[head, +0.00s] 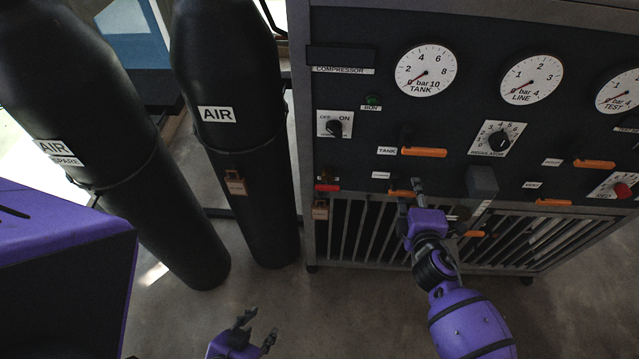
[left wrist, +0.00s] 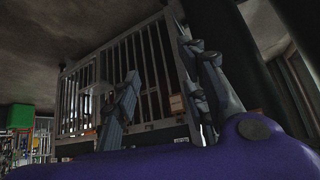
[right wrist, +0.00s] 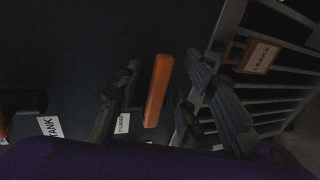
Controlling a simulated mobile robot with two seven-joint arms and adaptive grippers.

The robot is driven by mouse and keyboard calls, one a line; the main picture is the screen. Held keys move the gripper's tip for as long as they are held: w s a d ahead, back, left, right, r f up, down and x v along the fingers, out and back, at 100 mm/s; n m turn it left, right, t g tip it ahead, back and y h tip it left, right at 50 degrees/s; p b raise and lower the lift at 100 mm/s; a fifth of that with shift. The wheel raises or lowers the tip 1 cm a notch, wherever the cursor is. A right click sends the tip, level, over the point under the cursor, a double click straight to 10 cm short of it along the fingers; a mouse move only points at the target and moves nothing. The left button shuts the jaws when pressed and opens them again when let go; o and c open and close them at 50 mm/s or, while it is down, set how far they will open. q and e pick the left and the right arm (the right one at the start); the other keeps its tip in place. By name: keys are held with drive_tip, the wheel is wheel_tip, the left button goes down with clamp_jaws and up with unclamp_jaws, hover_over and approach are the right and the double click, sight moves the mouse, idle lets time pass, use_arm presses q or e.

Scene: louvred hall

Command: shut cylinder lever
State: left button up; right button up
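The orange cylinder lever (head: 401,193) sits on the dark panel beside a small white label (head: 381,175), too small to read surely. My right gripper (head: 418,187) is at this lever and partly covers it. In the right wrist view, the orange lever (right wrist: 158,90) lies between the two spread fingers of my right gripper (right wrist: 163,75), with gaps visible on both sides. My left gripper (head: 256,327) is low over the floor, open and empty. It also shows open in the left wrist view (left wrist: 158,60), with the grille beyond it.
The tank lever (head: 424,152) is just above, and a grey box (head: 482,182) juts out to the right. More orange levers (head: 594,163) are further right. Two black air cylinders (head: 238,130) stand at left. A tag (right wrist: 262,56) hangs by the grille (head: 350,230).

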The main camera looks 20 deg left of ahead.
sight(414, 197)
drive_tip(key=v, duration=0.3)
drive_tip(key=p+v, duration=0.1)
drive_tip(key=v, duration=0.1)
drive_tip(key=shift+s+d+f, duration=0.15)
drive_tip(key=shift+s, duration=0.25)
use_arm(q)
drive_tip(key=shift+t, duration=0.3)
drive_tip(key=shift+w+r+p, duration=0.35)
drive_tip(key=shift+w+r, duration=1.05)
drive_tip(key=shift+r, duration=0.2)
use_arm(e)
drive_tip(key=shift+s+d, duration=0.2)
drive_tip(key=shift+s, duration=0.4)
use_arm(q)
drive_tip(key=shift+w+d+r, duration=0.1)
drive_tip(key=shift+w+r, duration=0.05)
drive_tip(key=shift+w, duration=0.35)
drive_tip(key=shift+w+d+r, duration=0.1)
drive_tip(key=shift+w, duration=0.35)
use_arm(e)
drive_tip(key=v, duration=1.2)
use_arm(q)
drive_tip(key=shift+s+a+f, duration=0.1)
drive_tip(key=shift+s, duration=0.1)
drive_tip(key=shift+s+f, duration=0.1)
drive_tip(key=shift+s, duration=0.3)
